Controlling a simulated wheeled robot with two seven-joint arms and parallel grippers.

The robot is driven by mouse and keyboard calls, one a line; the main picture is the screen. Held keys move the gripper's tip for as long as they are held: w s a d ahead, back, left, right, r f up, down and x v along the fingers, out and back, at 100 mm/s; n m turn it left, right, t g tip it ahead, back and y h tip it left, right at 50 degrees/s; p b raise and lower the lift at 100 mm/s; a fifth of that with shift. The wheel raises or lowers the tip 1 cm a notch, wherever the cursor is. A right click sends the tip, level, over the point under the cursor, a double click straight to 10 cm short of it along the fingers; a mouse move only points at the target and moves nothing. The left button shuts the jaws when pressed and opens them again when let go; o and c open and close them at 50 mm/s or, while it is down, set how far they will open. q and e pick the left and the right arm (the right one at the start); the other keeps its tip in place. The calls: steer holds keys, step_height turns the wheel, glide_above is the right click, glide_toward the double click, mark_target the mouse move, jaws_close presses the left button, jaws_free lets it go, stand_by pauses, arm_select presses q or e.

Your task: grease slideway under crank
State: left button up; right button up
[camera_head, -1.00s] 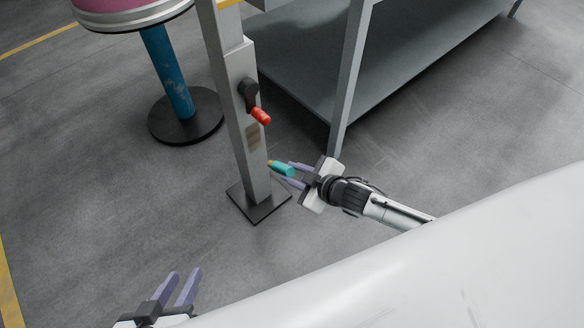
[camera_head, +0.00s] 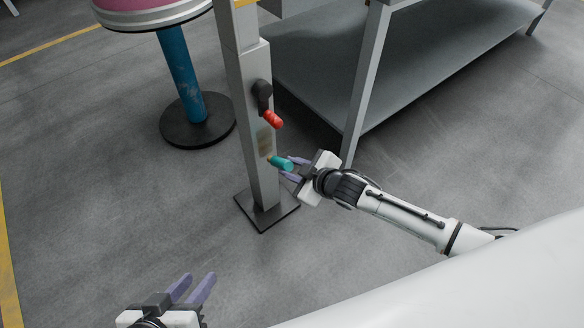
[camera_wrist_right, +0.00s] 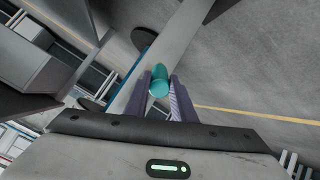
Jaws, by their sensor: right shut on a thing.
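A black crank with a red handle (camera_head: 273,119) is mounted on the face of a grey post (camera_head: 255,75). Below the crank, a brownish patch, which looks like the slideway (camera_head: 265,141), shows on the post. My right gripper (camera_head: 287,168) is shut on a teal grease tool (camera_head: 281,162) with a small orange tip. The tip points at the post just below the patch; I cannot tell whether it touches. The teal tool also shows between the fingers in the right wrist view (camera_wrist_right: 159,82). My left gripper (camera_head: 194,288) is open and empty at the bottom left.
The post stands on a dark square base plate (camera_head: 267,212). A grey workbench with a low shelf (camera_head: 330,75) stands behind and to the right. A stool-like stand with a blue column (camera_head: 182,80) and round black base is at the left.

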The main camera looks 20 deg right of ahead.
steer(key=shift+w+a, duration=0.25)
steer(key=shift+w, duration=0.4)
stand_by(0.3)
step_height(320, 180, up, 4)
steer(key=p, duration=0.4)
steer(key=shift+s, duration=0.15)
step_height(320, 180, up, 8)
steer(key=p, duration=0.9)
steer(key=shift+f+b, duration=1.45)
steer(key=shift+f, duration=0.75)
steer(key=shift+f+b, duration=3)
steer(key=shift+f, duration=0.85)
